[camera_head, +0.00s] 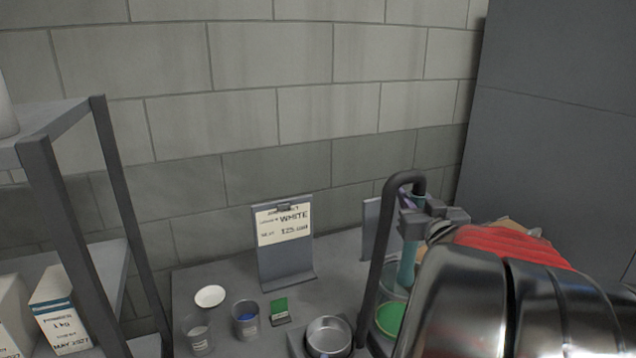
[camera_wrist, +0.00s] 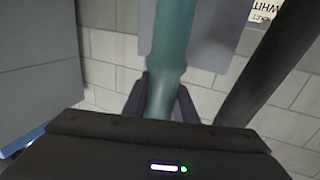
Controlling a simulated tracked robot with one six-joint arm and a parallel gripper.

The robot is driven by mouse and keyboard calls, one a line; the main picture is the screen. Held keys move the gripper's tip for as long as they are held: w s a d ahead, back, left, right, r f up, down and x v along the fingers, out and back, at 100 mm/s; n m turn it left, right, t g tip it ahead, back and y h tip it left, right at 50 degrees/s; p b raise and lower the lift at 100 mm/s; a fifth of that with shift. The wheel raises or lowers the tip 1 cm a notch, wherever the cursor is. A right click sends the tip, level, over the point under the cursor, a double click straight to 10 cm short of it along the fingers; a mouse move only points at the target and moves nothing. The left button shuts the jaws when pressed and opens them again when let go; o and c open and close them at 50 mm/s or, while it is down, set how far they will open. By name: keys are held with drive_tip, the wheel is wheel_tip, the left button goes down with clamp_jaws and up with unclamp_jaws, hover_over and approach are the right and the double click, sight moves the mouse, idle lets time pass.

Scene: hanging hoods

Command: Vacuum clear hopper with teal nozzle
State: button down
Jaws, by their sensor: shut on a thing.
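My gripper (camera_head: 428,222) is shut on the teal nozzle (camera_head: 407,268), which hangs down in the head view. In the wrist view the teal nozzle (camera_wrist: 174,40) runs between the two dark fingers (camera_wrist: 160,100). A dark hose (camera_head: 378,255) arches over to the top of the nozzle. Below the nozzle is a clear vessel (camera_head: 396,292), seemingly the clear hopper, with a green area (camera_head: 390,319) in or under it. My arm covers its right side. I cannot tell whether the nozzle tip is inside the hopper or in front of it.
A stand with a sign reading WHITE (camera_head: 284,240) is at the bench's back. A metal pan (camera_head: 328,336), two small cups (camera_head: 246,318) (camera_head: 198,336), a white dish (camera_head: 210,296) and a green card (camera_head: 279,309) are left of the hopper. A shelf (camera_head: 40,150) stands far left.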

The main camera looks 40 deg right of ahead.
wheel_tip(320, 180, down, 8)
idle(1.0)
